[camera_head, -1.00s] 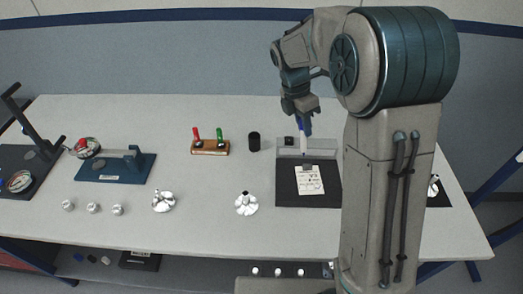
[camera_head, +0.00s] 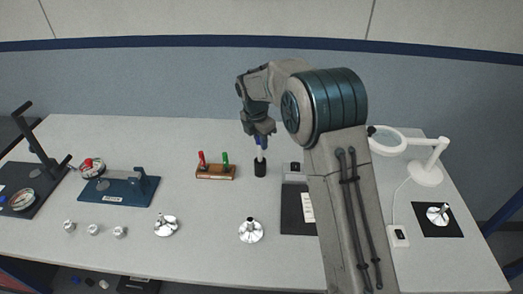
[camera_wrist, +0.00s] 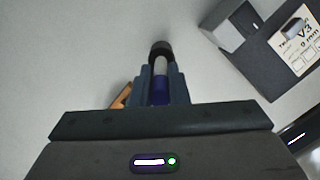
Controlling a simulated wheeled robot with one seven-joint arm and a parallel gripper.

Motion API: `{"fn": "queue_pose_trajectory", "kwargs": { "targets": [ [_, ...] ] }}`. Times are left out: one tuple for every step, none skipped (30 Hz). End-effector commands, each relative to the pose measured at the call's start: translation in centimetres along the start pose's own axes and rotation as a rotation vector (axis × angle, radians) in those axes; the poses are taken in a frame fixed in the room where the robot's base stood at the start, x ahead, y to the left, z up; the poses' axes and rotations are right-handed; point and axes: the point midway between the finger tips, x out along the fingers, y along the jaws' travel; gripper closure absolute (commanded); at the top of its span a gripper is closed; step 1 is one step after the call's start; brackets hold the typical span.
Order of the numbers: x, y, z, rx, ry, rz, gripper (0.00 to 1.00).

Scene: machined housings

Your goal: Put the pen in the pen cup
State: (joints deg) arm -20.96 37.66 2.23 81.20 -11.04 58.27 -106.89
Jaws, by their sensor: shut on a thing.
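My gripper (camera_head: 259,138) is shut on the pen (camera_head: 260,152), which has a blue upper part and a white lower part and hangs about upright. The black pen cup (camera_head: 260,170) stands on the table directly below. The pen's lower end meets the cup's rim in the head view; I cannot tell whether the tip is inside. In the wrist view the pen (camera_wrist: 160,92) sits between my fingers (camera_wrist: 160,88) and the dark cup (camera_wrist: 160,47) shows just beyond its white end.
A wooden block (camera_head: 215,172) with a red and a green handled tool stands just left of the cup. A black mat (camera_head: 293,212) with a paper card lies to the right, partly behind my arm. A magnifier lamp (camera_head: 425,172) stands farther right. Silver parts (camera_head: 251,231) lie in front.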

Motion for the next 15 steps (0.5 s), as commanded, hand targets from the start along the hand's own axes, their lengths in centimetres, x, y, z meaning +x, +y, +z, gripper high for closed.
{"fn": "queue_pose_trajectory", "kwargs": {
  "targets": [
    [0.3, 0.0, -0.1, 0.000, 0.000, -0.001, 1.00],
    [0.6, 0.0, -0.1, 0.000, 0.001, -0.001, 1.00],
    [1.0, -0.1, -0.2, 0.000, 0.001, -0.002, 1.00],
    [1.4, -0.1, -0.3, -0.001, 0.001, -0.003, 1.00],
    [1.9, -0.1, -0.4, -0.001, 0.001, -0.003, 1.00],
    [2.5, -0.1, -0.5, -0.001, 0.002, -0.004, 1.00],
    [2.9, -0.1, -0.5, -0.001, 0.001, -0.004, 1.00],
    [3.2, -0.1, -0.6, 0.000, 0.001, -0.002, 1.00],
    [3.6, -0.1, -0.6, 0.000, 0.001, -0.002, 1.00],
    [3.7, -0.1, -0.6, 0.000, 0.001, -0.001, 1.00],
    [3.7, 0.0, -0.6, 0.001, 0.000, 0.000, 1.00],
    [3.7, 0.0, -0.6, 0.001, 0.000, 0.000, 1.00],
    [3.7, 0.0, -0.6, 0.001, 0.000, 0.000, 1.00],
    [3.7, 0.0, -0.6, 0.001, 0.000, 0.000, 1.00],
    [3.7, 0.0, -0.6, 0.001, 0.000, 0.000, 1.00]
  ]
}}
